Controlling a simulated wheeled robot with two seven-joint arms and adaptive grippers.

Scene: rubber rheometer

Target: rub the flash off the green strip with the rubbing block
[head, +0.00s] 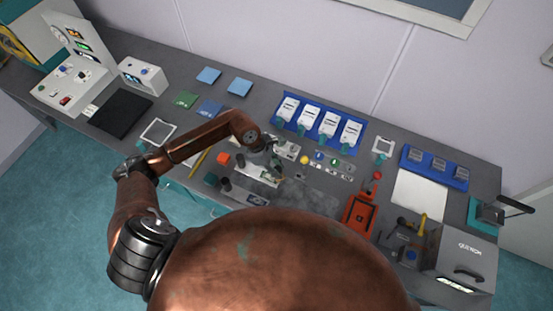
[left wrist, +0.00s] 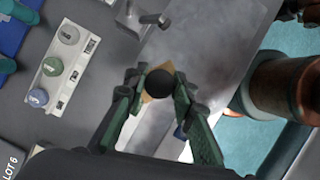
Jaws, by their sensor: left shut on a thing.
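My left gripper (left wrist: 160,88) has its green-padded fingers closed on the round black knob of the rubbing block (left wrist: 160,82). Tan edges of the block show around the knob in the left wrist view. It is over or on a mottled grey plate (left wrist: 215,45); I cannot tell whether it touches. In the head view my left gripper (head: 268,167) is over the middle of the bench, and the block cannot be made out there. I cannot pick out the green strip in either view; it may be hidden by the block or fingers. My right gripper is not in view.
A white holder with several round knobs (left wrist: 48,99) lies left of the gripper in the left wrist view. A metal fixture (left wrist: 132,16) stands above it. In the head view, a blue tray (head: 318,136) is behind and an orange-red tool (head: 359,215) is to the right.

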